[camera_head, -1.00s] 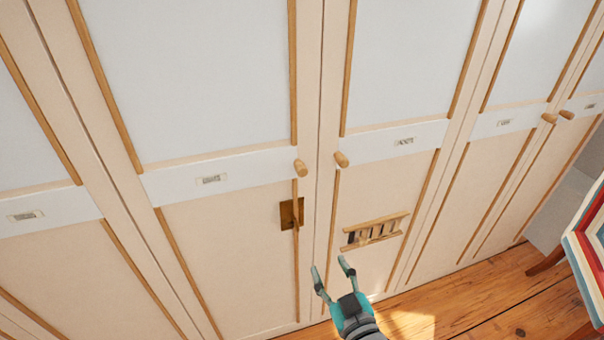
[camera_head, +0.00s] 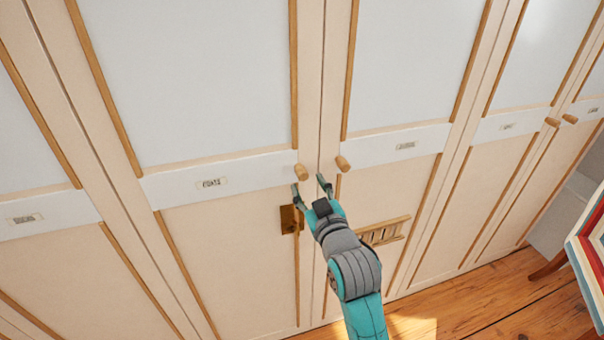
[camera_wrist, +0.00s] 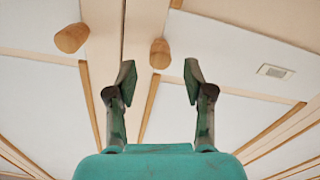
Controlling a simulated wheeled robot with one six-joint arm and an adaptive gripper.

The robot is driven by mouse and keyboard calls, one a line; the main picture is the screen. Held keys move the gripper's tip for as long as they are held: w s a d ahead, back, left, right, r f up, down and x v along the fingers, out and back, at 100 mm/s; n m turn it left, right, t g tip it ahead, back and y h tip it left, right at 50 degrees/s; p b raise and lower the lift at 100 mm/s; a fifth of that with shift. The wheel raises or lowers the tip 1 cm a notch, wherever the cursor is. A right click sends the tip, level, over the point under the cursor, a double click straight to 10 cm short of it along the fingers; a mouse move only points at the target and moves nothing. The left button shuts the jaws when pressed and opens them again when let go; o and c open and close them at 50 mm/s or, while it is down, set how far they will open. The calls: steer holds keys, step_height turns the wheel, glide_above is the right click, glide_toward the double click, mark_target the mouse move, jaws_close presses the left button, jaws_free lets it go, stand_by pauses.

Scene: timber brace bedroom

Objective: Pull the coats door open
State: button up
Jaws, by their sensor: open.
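The coats door (camera_head: 225,245) is the wide cream and white panel left of the centre seam in the head view. It appears shut. Its small label (camera_head: 211,183) seems to read COATS. Its wooden knob (camera_head: 301,172) sticks out near the seam and also shows at upper left in the wrist view (camera_wrist: 72,38). My gripper (camera_head: 310,184) is open and empty, its fingertips just below the knobs in the head view. In the wrist view my gripper (camera_wrist: 158,80) has the neighbouring door's knob (camera_wrist: 159,53) between its fingers in the picture; contact is not visible.
The neighbouring door's knob (camera_head: 343,163) is close to the right of the seam. A brass plate (camera_head: 290,218) and a slatted wooden vent (camera_head: 383,232) are lower down. More closed doors line both sides.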

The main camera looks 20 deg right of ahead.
mark_target(304, 178)
steer(key=w, duration=0.5)
steer(key=shift+w, duration=0.4)
jaws_close()
